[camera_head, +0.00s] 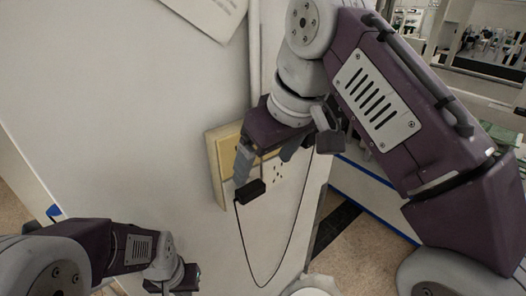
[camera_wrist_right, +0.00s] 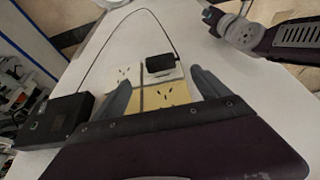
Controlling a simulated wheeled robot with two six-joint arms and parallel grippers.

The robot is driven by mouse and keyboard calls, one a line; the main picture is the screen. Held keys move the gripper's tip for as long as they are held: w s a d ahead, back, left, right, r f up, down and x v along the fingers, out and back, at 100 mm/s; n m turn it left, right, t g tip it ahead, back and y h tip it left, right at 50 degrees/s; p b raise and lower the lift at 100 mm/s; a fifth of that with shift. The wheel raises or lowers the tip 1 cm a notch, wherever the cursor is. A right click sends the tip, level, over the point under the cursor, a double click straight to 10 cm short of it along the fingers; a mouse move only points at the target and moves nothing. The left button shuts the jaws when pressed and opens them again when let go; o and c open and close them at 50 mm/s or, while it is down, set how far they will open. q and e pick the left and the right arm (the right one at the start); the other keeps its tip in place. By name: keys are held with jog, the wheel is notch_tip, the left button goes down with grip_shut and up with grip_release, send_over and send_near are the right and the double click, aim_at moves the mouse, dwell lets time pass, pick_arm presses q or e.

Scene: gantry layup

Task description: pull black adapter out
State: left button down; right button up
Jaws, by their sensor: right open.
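The black adapter (camera_head: 249,191) sits at the lower left of the wall outlet panel (camera_head: 216,165), with a thin black cord (camera_head: 243,250) hanging from it in a loop. My right gripper (camera_head: 266,160) is open in front of the panel, its two grey fingers apart. In the head view the adapter is just below the left finger. In the right wrist view the adapter (camera_wrist_right: 160,62) is beyond and between the open fingers (camera_wrist_right: 165,85), and nothing is visible between the fingertips. My left gripper (camera_head: 188,279) is low at the left, its jaws too small to judge.
The panel's yellow and white sockets also show in the right wrist view (camera_wrist_right: 150,98). A dark box (camera_wrist_right: 52,120) is at left there; the cord runs toward it, but I cannot tell if they join. The white wall (camera_head: 120,100) around the panel is mostly clear. A paper sheet (camera_head: 212,12) hangs above.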

aim_at(253, 189)
jog(key=x, duration=0.8)
jog(key=shift+a+b, duration=0.4)
jog(key=shift+w+f, duration=0.1)
jog(key=shift+f, duration=0.3)
jog(key=shift+d+f, duration=0.2)
jog(key=shift+d, duration=0.25)
jog(key=shift+a, duration=0.3)
jog(key=c, duration=1.1)
jog(key=o, duration=0.5)
jog(key=shift+d, duration=0.1)
jog(key=c, duration=1.1)
